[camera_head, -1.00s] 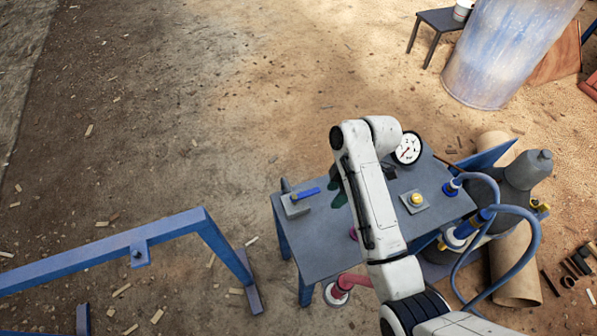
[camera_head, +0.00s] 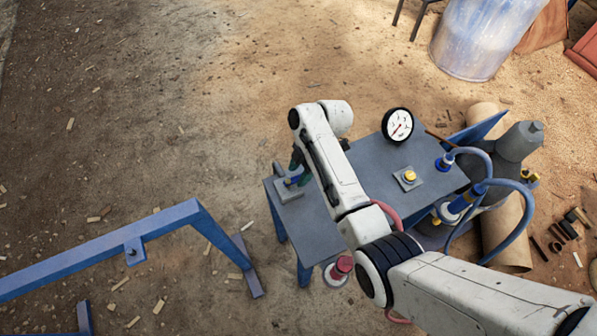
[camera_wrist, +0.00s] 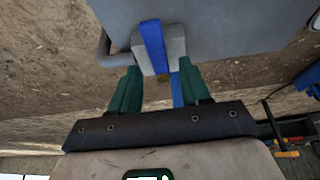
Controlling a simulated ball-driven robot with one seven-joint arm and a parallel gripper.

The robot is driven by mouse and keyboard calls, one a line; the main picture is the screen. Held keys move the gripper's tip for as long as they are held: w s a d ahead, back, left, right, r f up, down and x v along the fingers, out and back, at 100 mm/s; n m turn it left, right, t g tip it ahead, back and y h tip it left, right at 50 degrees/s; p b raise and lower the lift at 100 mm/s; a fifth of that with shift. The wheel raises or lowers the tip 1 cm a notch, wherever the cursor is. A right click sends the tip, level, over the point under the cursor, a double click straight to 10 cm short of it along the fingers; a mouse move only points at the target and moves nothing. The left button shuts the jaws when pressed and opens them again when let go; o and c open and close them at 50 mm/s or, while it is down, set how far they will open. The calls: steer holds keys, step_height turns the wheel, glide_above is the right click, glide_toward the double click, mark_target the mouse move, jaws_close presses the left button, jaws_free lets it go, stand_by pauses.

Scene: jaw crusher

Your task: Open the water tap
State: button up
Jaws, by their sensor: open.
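The water tap appears to be the blue lever (camera_head: 294,181) on a grey block (camera_head: 289,195) at the left end of the grey table. In the wrist view the blue lever (camera_wrist: 153,45) lies across the block (camera_wrist: 174,44). My gripper (camera_wrist: 160,78) is open, its two green fingers apart. They point toward the block, with the lever's line between them. I cannot tell whether either finger touches it. In the head view my gripper (camera_head: 299,171) is at the lever, partly hiding it.
The grey table (camera_head: 350,163) also bears a round gauge (camera_head: 397,125) and a yellow button (camera_head: 409,176). Blue hoses (camera_head: 519,236) and a grey cylinder (camera_head: 515,145) stand at the right. The ground left of the table is mostly clear.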

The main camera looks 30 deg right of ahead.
steer(key=shift+a+f, duration=0.2)
steer(key=shift+f, duration=0.2)
jaws_close()
stand_by(0.5)
